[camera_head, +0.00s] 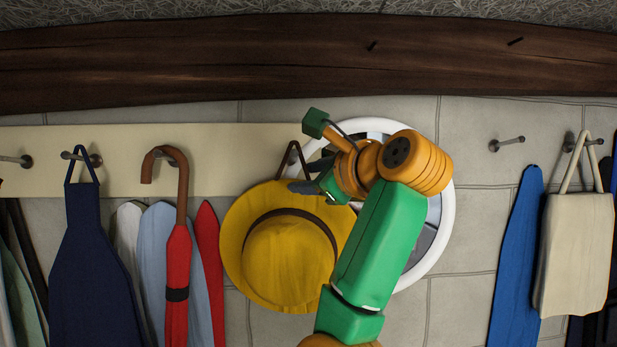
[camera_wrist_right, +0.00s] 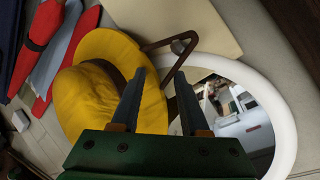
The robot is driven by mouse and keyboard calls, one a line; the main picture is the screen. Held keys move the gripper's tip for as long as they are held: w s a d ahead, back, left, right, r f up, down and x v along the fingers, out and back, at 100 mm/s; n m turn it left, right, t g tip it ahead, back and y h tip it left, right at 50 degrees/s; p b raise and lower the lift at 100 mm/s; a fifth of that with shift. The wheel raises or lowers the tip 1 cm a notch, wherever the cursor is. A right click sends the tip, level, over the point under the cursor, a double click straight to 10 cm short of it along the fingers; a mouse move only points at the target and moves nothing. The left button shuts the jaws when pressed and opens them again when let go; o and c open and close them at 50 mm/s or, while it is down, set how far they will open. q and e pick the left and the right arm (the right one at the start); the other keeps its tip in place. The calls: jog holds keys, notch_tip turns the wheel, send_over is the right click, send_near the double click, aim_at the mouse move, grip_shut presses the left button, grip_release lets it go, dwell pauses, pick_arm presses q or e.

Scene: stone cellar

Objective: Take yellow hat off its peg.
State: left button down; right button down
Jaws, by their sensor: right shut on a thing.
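The yellow hat (camera_head: 289,260) has a dark brown band and a brown hanging loop (camera_head: 288,157), and hangs against the wall left of a round white frame. My right gripper (camera_head: 308,177) is at the hat's upper right brim, shut on the hat. In the right wrist view the hat (camera_wrist_right: 88,95) reaches between the two fingers (camera_wrist_right: 161,85); whether they hold only brim or also the loop's lower end is unclear. The loop's upper end is around the peg (camera_wrist_right: 184,44); the peg is hard to make out in the head view. My left gripper is out of view.
A red umbrella (camera_head: 177,280) with a brown handle hangs just left of the hat, a navy apron (camera_head: 88,270) further left. The round white mirror (camera_head: 440,245) is behind my right arm. A cream bag (camera_head: 574,250) hangs at the right.

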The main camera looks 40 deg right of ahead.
jog(key=c, duration=1)
grip_release()
jog(key=c, duration=0.5)
jog(key=shift+a+r+p, duration=0.2)
jog(key=shift+r+p, duration=1)
jog(key=shift+r, duration=0.1)
jog(key=shift+c, duration=0.3)
jog(key=shift+s, duration=0.1)
jog(key=shift+s+a+b, duration=0.3)
jog(key=shift+s+b, duration=0.05)
jog(key=shift+s, duration=0.05)
grip_shut()
jog(key=shift+s+a+r+b, duration=0.15)
jog(key=shift+s+a, duration=0.15)
jog(key=shift+s, duration=0.2)
jog(key=shift+s+a+r+b, duration=0.15)
jog(key=shift+s+a, duration=0.15)
jog(key=shift+s, duration=0.2)
jog(key=shift+f, duration=0.1)
